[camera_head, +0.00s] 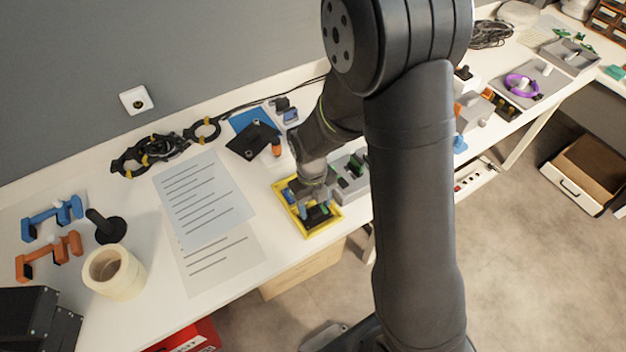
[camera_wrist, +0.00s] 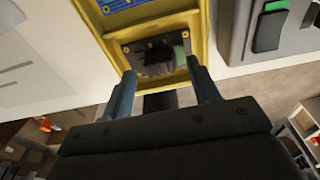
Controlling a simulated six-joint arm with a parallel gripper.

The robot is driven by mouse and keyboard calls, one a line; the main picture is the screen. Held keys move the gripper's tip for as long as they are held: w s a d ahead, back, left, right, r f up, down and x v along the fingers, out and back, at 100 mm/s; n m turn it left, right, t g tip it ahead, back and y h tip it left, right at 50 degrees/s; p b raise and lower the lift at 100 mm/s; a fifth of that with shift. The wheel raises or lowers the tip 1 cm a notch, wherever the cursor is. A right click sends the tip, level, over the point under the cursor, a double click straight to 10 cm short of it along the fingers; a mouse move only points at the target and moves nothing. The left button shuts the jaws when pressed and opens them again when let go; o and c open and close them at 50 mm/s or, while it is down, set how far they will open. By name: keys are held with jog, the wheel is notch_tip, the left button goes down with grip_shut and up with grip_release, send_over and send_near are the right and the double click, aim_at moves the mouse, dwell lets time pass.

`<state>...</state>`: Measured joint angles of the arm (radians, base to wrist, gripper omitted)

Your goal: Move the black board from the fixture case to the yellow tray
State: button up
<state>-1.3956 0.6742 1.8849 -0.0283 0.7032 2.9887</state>
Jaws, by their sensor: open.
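The yellow tray (camera_head: 323,231) lies near the table's front edge, and its rim (camera_wrist: 200,22) fills the top middle of the wrist view. A dark board (camera_wrist: 153,58) with a black block, a green part and gold corner spots lies in the tray's near compartment. My gripper (camera_wrist: 160,72) is open, its two blue-grey fingers apart at either side of that compartment. Contact with the board cannot be told. In the head view my gripper (camera_head: 314,196) is over the tray and partly hides it. The grey fixture case (camera_head: 351,186) is right of the tray, partly behind my arm; it also shows in the wrist view (camera_wrist: 237,28).
A blue board (camera_wrist: 125,6) lies in the tray's other compartment. A black plate (camera_head: 250,141) and orange-topped item (camera_head: 276,148) stand behind the tray. Paper sheets (camera_head: 205,200) lie left, then a tape roll (camera_head: 114,273). The table's front edge is close.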

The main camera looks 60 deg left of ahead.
notch_tip(320, 180, up, 16)
jog(key=a, duration=0.2)
jog(key=shift+r, duration=0.15)
dwell(0.5)
jog(key=f, duration=0.5)
jog(key=d+f, duration=0.1)
jog(key=f, duration=0.5)
jog(key=d+f, duration=0.1)
jog(key=f, duration=0.5)
jog(key=shift+f, duration=0.2)
